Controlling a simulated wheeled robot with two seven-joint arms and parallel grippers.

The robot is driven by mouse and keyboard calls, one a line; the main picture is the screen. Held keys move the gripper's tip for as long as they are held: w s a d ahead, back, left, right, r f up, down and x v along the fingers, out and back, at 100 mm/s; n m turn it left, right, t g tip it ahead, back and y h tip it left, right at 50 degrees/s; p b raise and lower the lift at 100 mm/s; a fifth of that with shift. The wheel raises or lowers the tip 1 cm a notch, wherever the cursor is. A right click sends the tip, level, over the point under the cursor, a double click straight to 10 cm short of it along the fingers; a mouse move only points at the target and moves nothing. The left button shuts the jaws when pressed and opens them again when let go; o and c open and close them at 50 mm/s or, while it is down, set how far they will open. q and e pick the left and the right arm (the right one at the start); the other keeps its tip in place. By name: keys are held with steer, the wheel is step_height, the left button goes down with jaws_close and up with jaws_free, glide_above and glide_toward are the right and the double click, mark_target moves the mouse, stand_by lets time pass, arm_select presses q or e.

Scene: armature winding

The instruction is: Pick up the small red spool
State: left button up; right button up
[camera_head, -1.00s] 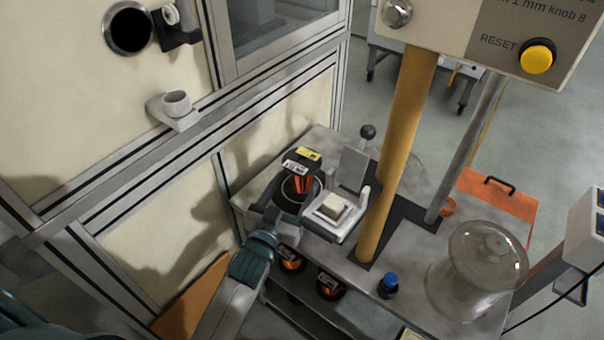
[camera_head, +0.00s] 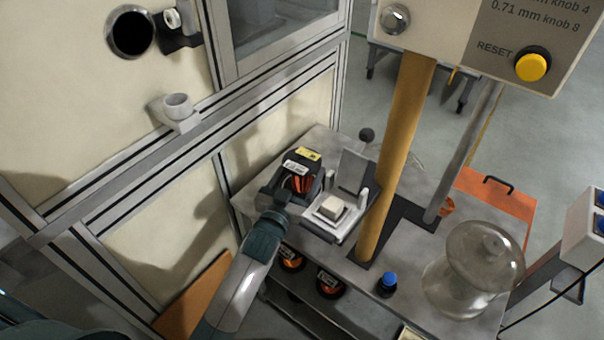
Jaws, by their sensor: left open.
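A small spool wound with red-orange wire (camera_head: 302,184) stands on the grey bench top, partly hidden by my gripper. My right gripper is not in view.
A small fixture with a white block (camera_head: 332,207) stands just right of the spool. A cream cabinet wall (camera_head: 110,170) borders the left.

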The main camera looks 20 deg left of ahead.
arm_select(q)
steer(key=c, duration=1.5)
steer(key=shift+r, duration=0.1)
jaws_close()
step_height(320, 180, up, 10)
steer(key=shift+r, duration=0.1)
